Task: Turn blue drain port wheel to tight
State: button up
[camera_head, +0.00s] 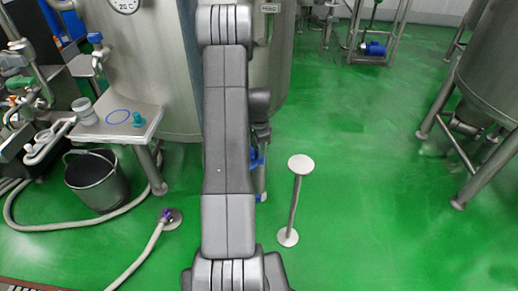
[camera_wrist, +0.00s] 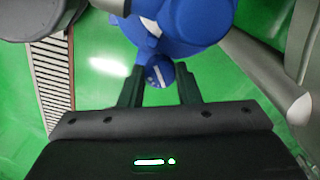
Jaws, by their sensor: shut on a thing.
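The blue wheel (camera_wrist: 159,72) of the drain port is in the wrist view, with a white mark on its face. My gripper (camera_wrist: 159,88) has its two dark fingers on either side of it and is shut on it. A larger blue body (camera_wrist: 185,22) with a white label lies just beyond the wheel. In the head view only a little blue (camera_head: 257,160) of the drain port shows beside my arm, low by the tank. My arm hides the rest, and my fingers cannot be made out there.
A small round-topped stand (camera_head: 301,165) is right of my arm. A steel table (camera_head: 118,122), a black bucket (camera_head: 97,180) and a hose (camera_head: 140,258) are at left. A legged tank (camera_head: 495,80) is at right. A slotted drain (camera_wrist: 48,70) shows in the wrist view.

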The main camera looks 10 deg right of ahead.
jog(key=m, duration=0.3)
jog(key=shift+m+b, duration=0.3)
jog(key=shift+b, duration=0.1)
jog(key=shift+r+m+b, duration=0.1)
jog(key=shift+m+b, duration=0.2)
jog(key=shift+m, duration=1.6)
jog(key=o, duration=0.7)
notch_tip(320, 180, up, 14)
jog(key=p, duration=0.1)
